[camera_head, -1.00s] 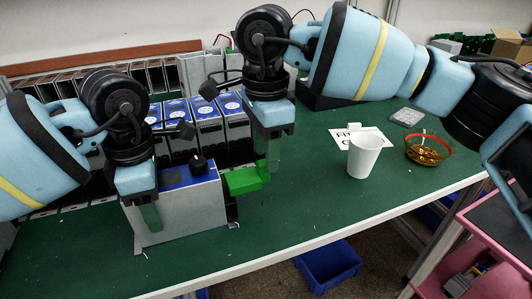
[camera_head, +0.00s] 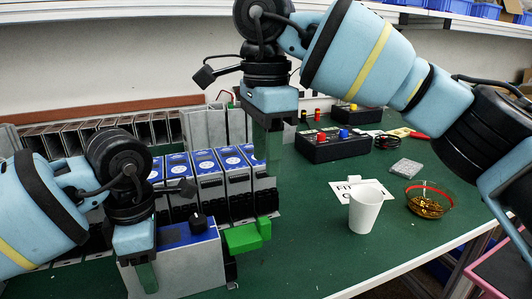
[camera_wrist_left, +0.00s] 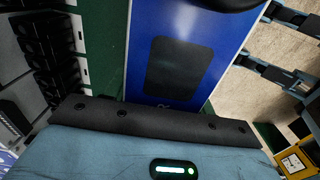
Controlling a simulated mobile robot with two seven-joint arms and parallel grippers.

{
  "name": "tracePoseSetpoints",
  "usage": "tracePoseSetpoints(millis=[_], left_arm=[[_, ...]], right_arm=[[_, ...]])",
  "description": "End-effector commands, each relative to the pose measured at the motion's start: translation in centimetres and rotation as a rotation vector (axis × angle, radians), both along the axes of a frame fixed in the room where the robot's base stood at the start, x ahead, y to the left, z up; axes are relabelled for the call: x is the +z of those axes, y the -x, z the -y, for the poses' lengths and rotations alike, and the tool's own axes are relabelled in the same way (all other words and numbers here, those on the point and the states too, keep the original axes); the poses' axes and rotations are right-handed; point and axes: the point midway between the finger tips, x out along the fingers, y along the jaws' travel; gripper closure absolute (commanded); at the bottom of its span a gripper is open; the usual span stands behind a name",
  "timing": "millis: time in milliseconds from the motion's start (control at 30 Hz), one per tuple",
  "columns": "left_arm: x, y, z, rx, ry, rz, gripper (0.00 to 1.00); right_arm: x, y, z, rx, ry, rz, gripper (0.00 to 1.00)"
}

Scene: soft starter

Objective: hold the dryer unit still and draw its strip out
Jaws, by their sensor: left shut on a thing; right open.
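The dryer unit (camera_head: 180,263) is a grey box with a blue top and a black knob, standing at the table's front left. The green strip (camera_head: 246,236) sticks out at its right side; whether its inner end is still inside the unit cannot be told. My left gripper (camera_head: 146,272) is shut on the unit's left part. The left wrist view shows a blue face with a dark rectangle, apparently the unit's top (camera_wrist_left: 185,60), close ahead. My right gripper (camera_head: 266,165) is open and empty above the strip, pointing down, apart from it.
A row of blue-and-white modules (camera_head: 206,180) stands behind the unit. To the right are a white cup (camera_head: 365,210), a printed card (camera_head: 345,191), a glass bowl (camera_head: 428,204) and a black box with coloured terminals (camera_head: 338,149). Green table lies clear before the cup.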

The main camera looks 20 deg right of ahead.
Motion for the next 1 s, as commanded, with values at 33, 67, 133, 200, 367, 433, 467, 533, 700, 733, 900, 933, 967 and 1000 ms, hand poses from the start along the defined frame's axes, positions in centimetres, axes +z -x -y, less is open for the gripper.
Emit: tracePoseSetpoints(millis=[33, 67, 133, 200, 367, 433, 467, 533, 700, 733, 900, 933, 967, 1000], left_arm=[[0.0, 0.0, 0.0, -0.001, 0.0, 0.0, 0.85], [0.0, 0.0, 0.0, -0.001, 0.0, 0.0, 0.85], [0.0, 0.0, 0.0, -0.001, 0.0, 0.0, 0.4], [0.0, 0.0, 0.0, -0.001, 0.0, 0.0, 0.31], [0.0, 0.0, 0.0, -0.001, 0.0, 0.0, 0.2], [0.0, 0.0, 0.0, 0.0, 0.0, 0.0, 0.2], [0.0, 0.0, 0.0, 0.0, 0.0, 0.0, 0.2], [0.0, 0.0, 0.0, 0.0, 0.0, 0.0, 0.2], [1.0, 0.0, 0.0, 0.0, 0.0, 0.001, 0.2], [1.3, 0.0, 0.0, 0.001, -0.001, 0.002, 0.2], [4.5, -0.1, 0.0, 0.001, 0.001, 0.004, 0.2], [5.1, -0.1, 0.0, 0.001, 0.001, 0.004, 0.2], [5.7, -0.1, 0.0, 0.001, 0.0, 0.003, 0.2], [6.5, 0.0, 0.0, -0.001, 0.0, 0.003, 0.2]], right_arm=[[0.0, 0.0, 0.0, 0.0, 0.0, 0.0, 0.58], [0.0, 0.0, 0.0, 0.0, 0.0, 0.0, 0.58], [0.0, 0.0, 0.0, 0.0, 0.0, 0.0, 0.58], [0.0, 0.0, 0.0, 0.0, 0.0, 0.0, 0.58], [0.0, 0.0, 0.0, 0.0, 0.0, 0.0, 0.58], [0.0, 0.0, 0.0, 0.0, 0.0, 0.0, 0.58], [0.0, 0.0, 0.0, 0.0, 0.0, 0.0, 0.58], [0.0, 0.0, 0.0, 0.0, 0.0, 0.0, 0.58], [0.0, 0.0, 0.0, 0.0, 0.0, 0.0, 0.58], [0.0, 0.0, 0.0, 0.0, 0.0, 0.0, 0.58], [0.0, 0.0, 0.0, 0.0, 0.0, 0.0, 0.58], [0.0, 0.0, 0.0, 0.0, 0.0, 0.0, 0.58], [0.0, 0.0, 0.0, 0.0, 0.0, 0.0, 0.58], [0.0, 0.0, 0.0, 0.0, 0.0, 0.0, 0.58]])
